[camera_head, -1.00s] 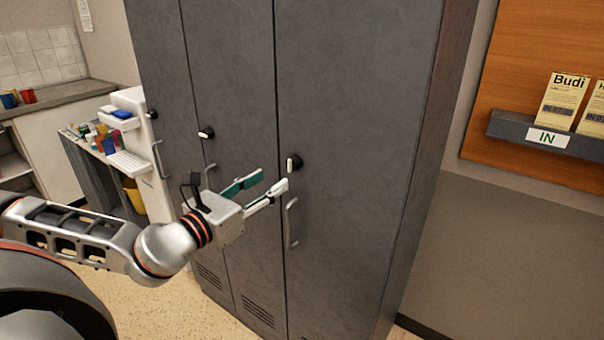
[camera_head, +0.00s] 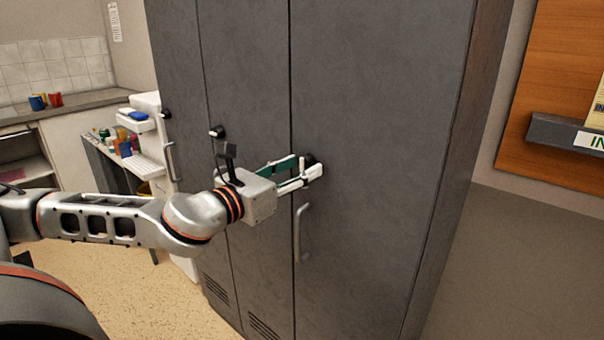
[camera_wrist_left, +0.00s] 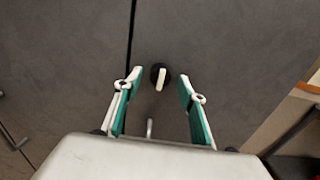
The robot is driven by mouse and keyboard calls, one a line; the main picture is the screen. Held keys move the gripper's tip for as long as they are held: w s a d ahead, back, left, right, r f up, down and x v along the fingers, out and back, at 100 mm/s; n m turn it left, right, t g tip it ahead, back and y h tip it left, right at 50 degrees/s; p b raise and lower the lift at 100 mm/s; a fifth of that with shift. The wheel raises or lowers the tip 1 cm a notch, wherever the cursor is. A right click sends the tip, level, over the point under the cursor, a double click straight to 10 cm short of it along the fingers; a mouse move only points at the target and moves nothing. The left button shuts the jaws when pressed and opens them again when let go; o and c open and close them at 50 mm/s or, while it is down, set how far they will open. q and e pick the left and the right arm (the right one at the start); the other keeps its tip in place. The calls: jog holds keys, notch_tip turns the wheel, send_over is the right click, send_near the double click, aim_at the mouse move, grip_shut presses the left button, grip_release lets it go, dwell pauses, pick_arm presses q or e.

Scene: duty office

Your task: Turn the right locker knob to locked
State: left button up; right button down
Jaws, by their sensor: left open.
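The right locker knob (camera_wrist_left: 160,76) is a black disc with a white bar, mounted on the grey right locker door (camera_head: 375,130). In the wrist view the bar stands nearly upright, and the knob lies between the two open fingertips with a gap on each side. In the head view only part of the knob's dark base (camera_head: 309,158) shows behind the fingers. My left gripper (camera_head: 306,166) is open, its green-padded fingers pointing at the knob. Whether the fingertips reach past the knob's face is hard to tell. My right gripper is not in view.
A vertical door handle (camera_head: 301,232) sits just below the right knob. The middle knob (camera_head: 217,132) and the left knob (camera_head: 166,115) are on the other doors. A shelf (camera_head: 560,133) on an orange board is at the right. A white trolley (camera_head: 146,110) stands at the left.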

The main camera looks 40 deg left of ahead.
pick_arm(q)
jog(key=shift+w, duration=0.1)
jog(key=c, duration=1.1)
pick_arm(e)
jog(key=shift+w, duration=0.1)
